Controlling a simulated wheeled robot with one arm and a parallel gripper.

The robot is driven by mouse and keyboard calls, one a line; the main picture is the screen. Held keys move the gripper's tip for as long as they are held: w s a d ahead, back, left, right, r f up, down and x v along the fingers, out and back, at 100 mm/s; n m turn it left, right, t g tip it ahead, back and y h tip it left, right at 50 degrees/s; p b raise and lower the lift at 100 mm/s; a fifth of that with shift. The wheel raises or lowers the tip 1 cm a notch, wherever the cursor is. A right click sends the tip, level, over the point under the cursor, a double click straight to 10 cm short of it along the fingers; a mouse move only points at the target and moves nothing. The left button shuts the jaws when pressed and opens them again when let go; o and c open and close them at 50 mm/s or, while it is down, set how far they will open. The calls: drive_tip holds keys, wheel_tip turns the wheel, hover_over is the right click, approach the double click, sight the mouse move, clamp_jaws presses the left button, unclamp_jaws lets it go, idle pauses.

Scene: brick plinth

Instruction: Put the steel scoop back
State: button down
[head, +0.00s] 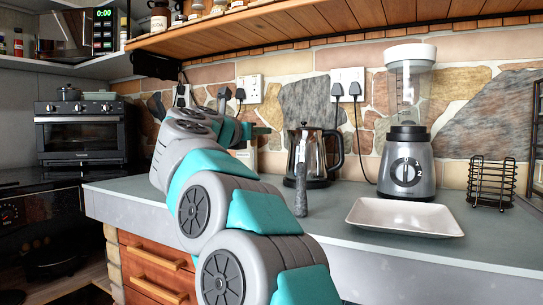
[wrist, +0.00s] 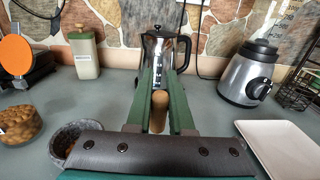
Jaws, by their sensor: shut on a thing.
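In the wrist view my gripper (wrist: 161,74) has its two green fingers closed around a rounded brown piece (wrist: 158,110), which looks like the handle end of the steel scoop. The scoop's steel part is not clearly visible there. In the head view my gripper (head: 262,130) is above the counter, left of the kettle, and my own arm hides much around it. A slim grey upright thing (head: 301,185) shows in front of the kettle; I cannot tell whether it is part of the scoop.
A blender (head: 405,160), a white tray (head: 405,216) and a black wire rack (head: 491,183) are right. A grey stone bowl (wrist: 58,140), a bowl of nuts (wrist: 18,125) and a canister (wrist: 85,55) are left.

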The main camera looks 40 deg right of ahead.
drive_tip(key=w+d+f+p, duration=0.1)
drive_tip(key=w+d+f, duration=0.3)
drive_tip(key=w+d, duration=0.2)
drive_tip(key=shift+w+d+f, duration=0.15)
drive_tip(key=shift+d, duration=0.9)
drive_tip(key=shift+f, duration=0.15)
drive_tip(key=c, duration=0.8)
unclamp_jaws()
